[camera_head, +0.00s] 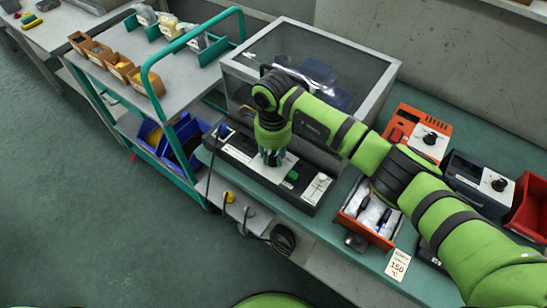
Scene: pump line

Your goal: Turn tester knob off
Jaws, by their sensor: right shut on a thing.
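The tester (318,192) is a low black box with a light top panel, standing on the green bench in front of a clear-lidded chamber. My right gripper (272,158) points down onto the middle of this panel and is shut on the tester knob. The fingers hide the knob, so its setting cannot be read. A green button (293,176) is to the right of the fingers and a blue part (222,130) is at the panel's left end. My left gripper is not in view.
The clear-lidded chamber (385,88) is close behind my right gripper. An orange unit (433,120) and a dark unit (465,170), each with a dial, stand right. An orange tray (350,224) holds small items. A teal-framed cart (120,95) stands left.

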